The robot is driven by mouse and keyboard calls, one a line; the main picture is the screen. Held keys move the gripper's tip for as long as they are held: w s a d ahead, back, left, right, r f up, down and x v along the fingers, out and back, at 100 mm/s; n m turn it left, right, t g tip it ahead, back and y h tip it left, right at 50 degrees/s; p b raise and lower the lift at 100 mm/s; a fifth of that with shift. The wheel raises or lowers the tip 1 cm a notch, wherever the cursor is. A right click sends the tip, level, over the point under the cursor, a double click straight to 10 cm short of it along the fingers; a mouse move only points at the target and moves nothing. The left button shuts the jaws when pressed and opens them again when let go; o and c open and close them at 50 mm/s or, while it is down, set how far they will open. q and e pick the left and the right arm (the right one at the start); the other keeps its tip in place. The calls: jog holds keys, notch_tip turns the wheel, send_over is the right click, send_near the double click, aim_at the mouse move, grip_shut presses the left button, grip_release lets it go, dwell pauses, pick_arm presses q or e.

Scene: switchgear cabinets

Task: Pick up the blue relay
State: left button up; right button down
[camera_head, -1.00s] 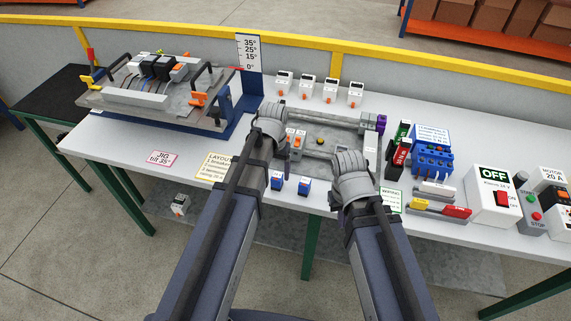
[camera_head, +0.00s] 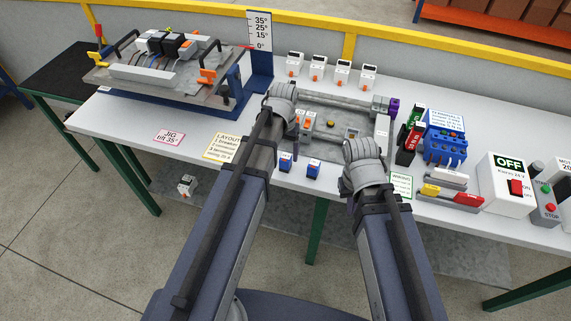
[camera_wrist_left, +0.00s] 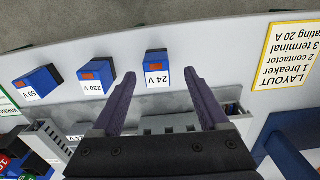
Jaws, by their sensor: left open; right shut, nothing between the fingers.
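In the left wrist view three blue relays stand in a row on the table: one labelled 24 V (camera_wrist_left: 155,68), one labelled 230 V (camera_wrist_left: 96,78) and one at the far left (camera_wrist_left: 37,82) whose label seems to read 50 V. Two blue relays show in the head view, one (camera_head: 286,162) beside my left forearm and one (camera_head: 313,168) to its right. My left gripper (camera_wrist_left: 161,84) is open and empty; the 24 V relay appears between and beyond its fingertips, not gripped. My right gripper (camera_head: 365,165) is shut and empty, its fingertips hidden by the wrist.
A grey framed panel (camera_head: 384,136) lies behind the relays. White breakers (camera_head: 317,70) stand behind it. A tilted jig (camera_head: 140,73) is at the left. A blue terminal block (camera_head: 445,148) and an OFF switch box (camera_head: 507,180) are at the right. The table's front edge is close to the relays.

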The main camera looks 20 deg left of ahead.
aim_at(286, 157)
pick_arm(q)
jog(key=f+b, duration=0.4)
jog(key=f, duration=0.1)
jog(key=shift+w+d, duration=0.2)
jog(key=shift+r, duration=0.15)
grip_shut()
dwell(0.5)
